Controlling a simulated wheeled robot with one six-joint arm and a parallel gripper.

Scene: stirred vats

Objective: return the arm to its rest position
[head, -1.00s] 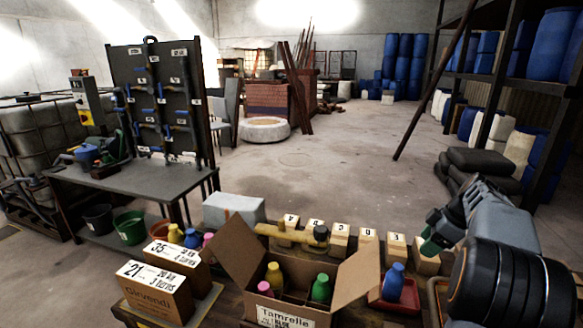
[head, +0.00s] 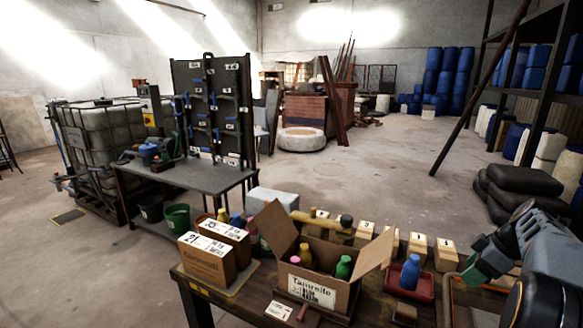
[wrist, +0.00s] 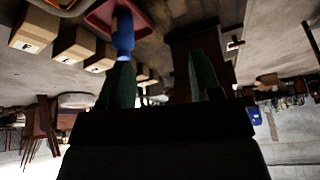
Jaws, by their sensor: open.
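My gripper (head: 478,264) is at the right of the head view, above the right end of the wooden bench. In the wrist view its two green fingers (wrist: 165,78) stand apart with nothing between them. The arm reaches in from the lower right corner and is bent. A blue bottle (head: 410,272) stands upright in a red tray (head: 425,291), to the left of the gripper. In the upside-down wrist view the blue bottle (wrist: 123,36) shows beyond the left finger, which overlaps its lower part in the picture.
An open cardboard box (head: 313,293) with several bottles stands on the bench, with labelled wooden blocks (head: 417,245) behind it. Two printed boxes (head: 207,258) stand at left. A grey table (head: 190,178) with a dark panel stands further back.

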